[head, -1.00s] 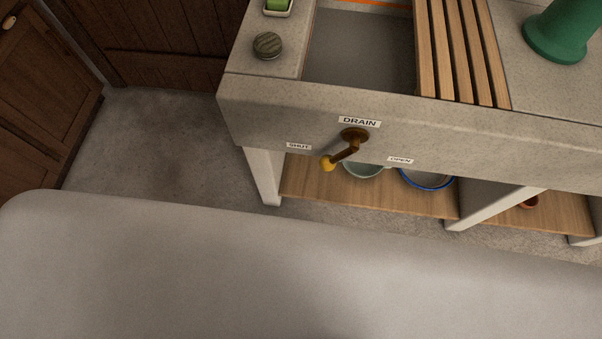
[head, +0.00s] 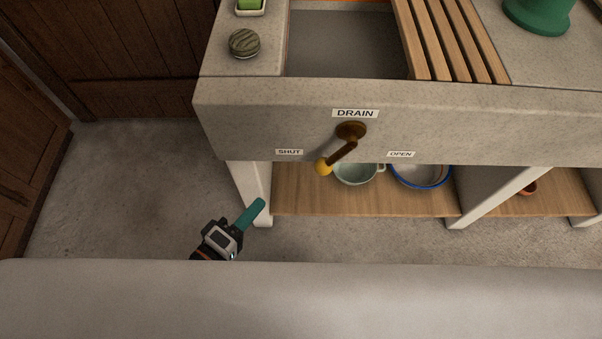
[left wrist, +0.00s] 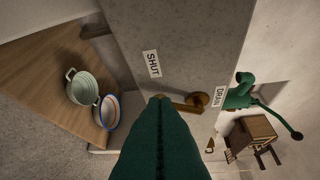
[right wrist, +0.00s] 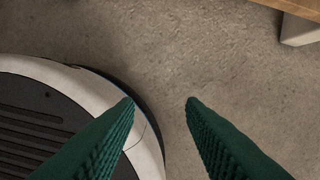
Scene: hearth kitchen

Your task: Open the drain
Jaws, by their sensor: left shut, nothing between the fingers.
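The drain lever (head: 343,148) is a brown crank with a yellow knob (head: 323,167) on the front of the stone sink. It points down and left, toward the SHUT label (head: 289,152) and away from the OPEN label (head: 401,154). The DRAIN label (head: 355,113) is above its pivot. My left gripper (head: 260,205) is shut and empty, below and left of the knob, apart from it. My right gripper (right wrist: 160,102) is open and empty above the floor.
A wooden shelf (head: 310,200) under the sink holds a pale green pot (head: 355,174) and a blue-rimmed bowl (head: 420,176). A white leg (head: 250,190) stands near my left gripper. A striped round object (head: 244,43) sits on the counter. Floor at left is clear.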

